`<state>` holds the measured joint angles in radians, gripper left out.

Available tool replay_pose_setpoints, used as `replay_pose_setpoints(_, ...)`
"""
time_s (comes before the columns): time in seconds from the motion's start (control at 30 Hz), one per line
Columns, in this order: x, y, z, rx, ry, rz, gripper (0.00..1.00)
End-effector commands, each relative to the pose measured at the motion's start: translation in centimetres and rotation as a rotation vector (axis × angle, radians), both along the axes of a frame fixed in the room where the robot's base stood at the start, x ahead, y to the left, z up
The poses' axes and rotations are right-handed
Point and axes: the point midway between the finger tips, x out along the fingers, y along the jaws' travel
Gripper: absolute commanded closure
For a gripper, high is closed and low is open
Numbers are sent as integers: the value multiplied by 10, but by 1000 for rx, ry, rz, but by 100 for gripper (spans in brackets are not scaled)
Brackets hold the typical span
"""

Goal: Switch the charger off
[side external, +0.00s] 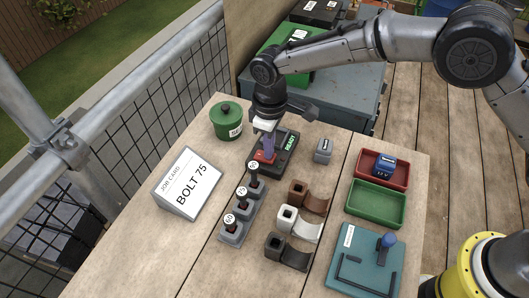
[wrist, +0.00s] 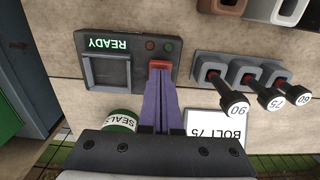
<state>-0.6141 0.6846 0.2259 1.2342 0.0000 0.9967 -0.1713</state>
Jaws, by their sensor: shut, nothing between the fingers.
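The charger (side external: 288,158) is a dark box on the wooden bench; it also shows in the wrist view (wrist: 130,42). Its display (wrist: 107,44) reads READY in green. Its square bay (wrist: 107,72) looks empty. A red switch (wrist: 160,64) sits at its near edge, below two small lamps. My gripper (side external: 267,152) is shut and empty, pointing down at the switch. Its purple fingertips (wrist: 160,76) are right at the switch and partly cover it; I cannot tell whether they touch.
A green pot (side external: 227,122) stands behind left. Three numbered plungers (side external: 240,208) stand in front, near the job card reading BOLT 75 (side external: 188,183). Brackets (side external: 300,222), a grey block (side external: 323,151), a red tray (side external: 365,176) with a blue block, and a green tray (side external: 362,214) lie rightward.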

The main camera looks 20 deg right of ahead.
Motion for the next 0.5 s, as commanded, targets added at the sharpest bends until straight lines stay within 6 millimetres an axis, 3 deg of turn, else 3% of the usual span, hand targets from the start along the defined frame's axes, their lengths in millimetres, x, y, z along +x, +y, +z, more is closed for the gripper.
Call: replay_pose_setpoints(0.5, 0, 0, -8, -1, 1, 0, 100)
